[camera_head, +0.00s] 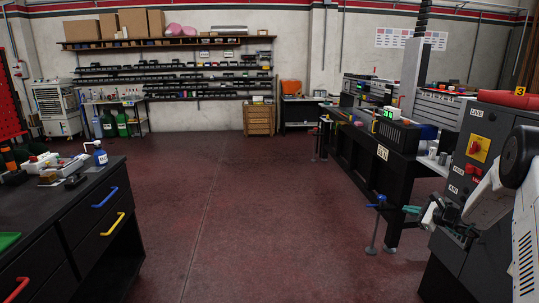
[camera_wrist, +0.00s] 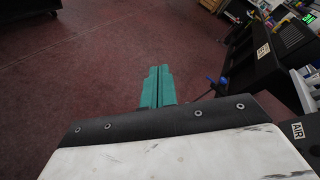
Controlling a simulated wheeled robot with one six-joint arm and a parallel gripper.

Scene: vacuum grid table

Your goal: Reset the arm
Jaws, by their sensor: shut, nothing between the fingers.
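My arm reaches into the head view from the right edge, its white links bent low in front of the grey control cabinet (camera_head: 490,140). My gripper (camera_head: 412,210) hangs over open floor beside the machine bench. In the wrist view its two teal fingers (camera_wrist: 158,72) lie side by side, shut with nothing between them. No object is held. Part of the wrist is hard to make out against the dark cabinet.
A dark workbench (camera_head: 330,145) runs along the right, with a blue-handled lever (camera_head: 376,203) near my gripper. A black drawer cabinet (camera_head: 60,215) with a spray bottle (camera_head: 100,153) stands at left. The red floor (camera_head: 225,220) between is clear.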

